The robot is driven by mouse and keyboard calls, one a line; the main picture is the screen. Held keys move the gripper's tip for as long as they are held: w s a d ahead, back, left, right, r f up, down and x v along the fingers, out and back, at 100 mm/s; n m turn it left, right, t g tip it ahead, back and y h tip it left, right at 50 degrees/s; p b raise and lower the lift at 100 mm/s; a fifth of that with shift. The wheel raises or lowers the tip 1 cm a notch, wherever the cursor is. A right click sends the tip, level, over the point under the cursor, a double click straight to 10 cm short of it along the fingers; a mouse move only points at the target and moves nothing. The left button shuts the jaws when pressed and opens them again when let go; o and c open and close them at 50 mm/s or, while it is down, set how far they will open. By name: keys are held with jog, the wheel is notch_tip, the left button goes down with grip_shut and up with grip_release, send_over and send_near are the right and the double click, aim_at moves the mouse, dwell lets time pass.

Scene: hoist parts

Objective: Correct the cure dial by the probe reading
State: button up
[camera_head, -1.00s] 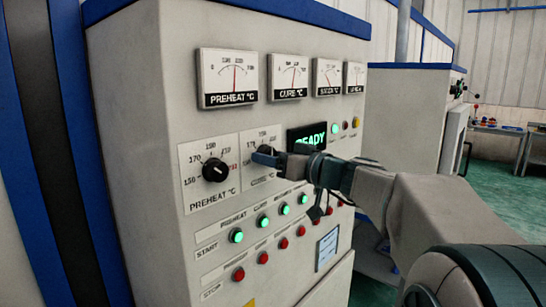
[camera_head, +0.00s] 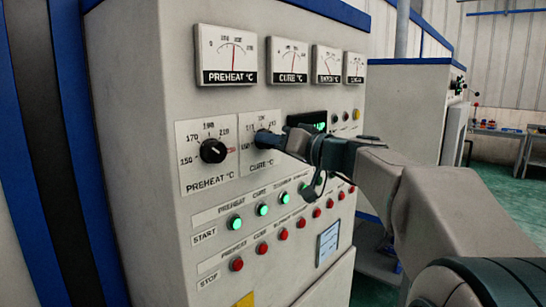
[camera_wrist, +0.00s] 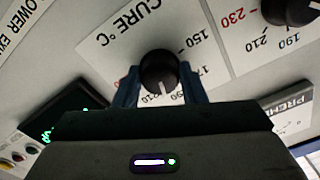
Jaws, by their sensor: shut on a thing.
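The cure dial (camera_wrist: 160,72) is a black round knob on a white plate marked CURE °C. In the wrist view the plate appears turned nearly upside down, and a pale mark shows on the knob's lower part. My gripper (camera_wrist: 160,85) has one blue finger on each side of the knob, shut on it. In the head view my gripper (camera_head: 272,141) covers most of the knob and part of its scale, so its setting is unclear. The CURE °C meter (camera_head: 288,62) above has its needle near the middle; its figures are too small to read.
The preheat dial (camera_head: 213,151) sits close on the left, with the PREHEAT °C meter (camera_head: 226,55) above it. A dark display (camera_head: 308,121) with green characters is partly behind my gripper. Lit green start buttons (camera_head: 262,210) and red stop buttons (camera_head: 262,248) lie below.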

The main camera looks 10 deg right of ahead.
jog(key=shift+a+m+b, duration=0.1)
jog(key=shift+m+b, duration=1.75)
jog(key=shift+m, duration=1.35)
jog(key=o, duration=1)
jog(key=shift+s, duration=0.1)
jog(key=b+v, duration=0.3)
jog(key=v, duration=1)
jog(key=shift+s+d, duration=0.3)
